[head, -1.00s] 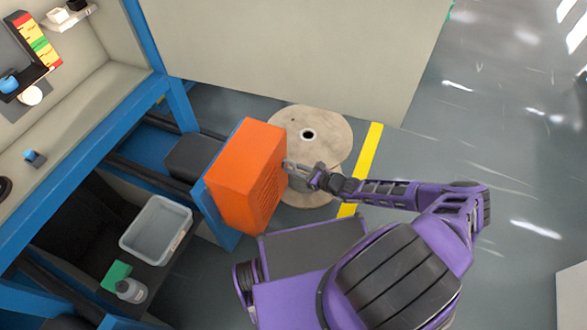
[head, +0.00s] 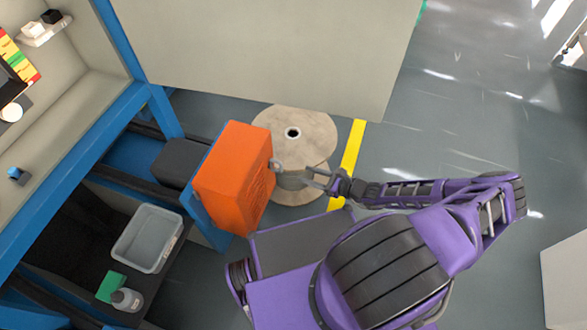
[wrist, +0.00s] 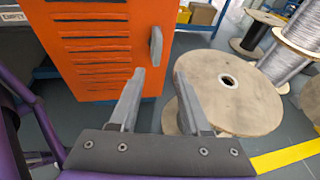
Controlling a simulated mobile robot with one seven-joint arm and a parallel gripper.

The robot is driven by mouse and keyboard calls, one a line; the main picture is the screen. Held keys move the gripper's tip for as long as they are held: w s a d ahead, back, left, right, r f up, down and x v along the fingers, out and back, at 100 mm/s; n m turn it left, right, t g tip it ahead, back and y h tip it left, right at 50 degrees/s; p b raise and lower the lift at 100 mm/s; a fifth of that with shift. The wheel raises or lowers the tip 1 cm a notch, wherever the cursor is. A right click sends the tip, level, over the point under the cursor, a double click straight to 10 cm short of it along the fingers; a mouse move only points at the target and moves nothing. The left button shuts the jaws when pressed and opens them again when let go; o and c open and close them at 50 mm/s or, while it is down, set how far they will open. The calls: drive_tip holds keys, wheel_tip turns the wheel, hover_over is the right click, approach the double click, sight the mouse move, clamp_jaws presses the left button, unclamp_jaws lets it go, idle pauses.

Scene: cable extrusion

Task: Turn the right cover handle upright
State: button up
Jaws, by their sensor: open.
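The orange cover (head: 230,185) is a box with slots on its right face; it also shows in the wrist view (wrist: 92,12). Its grey handle (wrist: 156,47) sits near the right edge of the slotted face. In the wrist view the handle stands close to upright, roughly across the line of the slots. In the head view the handle (head: 275,166) is small. My gripper (head: 306,178) is open and empty, to the right of the handle and apart from it. In the wrist view its fingers (wrist: 158,80) point towards the cover, with the handle beyond and between their tips.
A wooden cable spool (head: 310,125) stands on the floor right beside the cover, close behind my gripper. A blue-framed bench (head: 110,95) with a grey bin (head: 148,240) is at the left. Open floor lies right of the yellow line (head: 352,155).

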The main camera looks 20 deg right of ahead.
drive_tip(key=v, duration=0.6)
drive_tip(key=shift+w, duration=0.1)
idle(0.3)
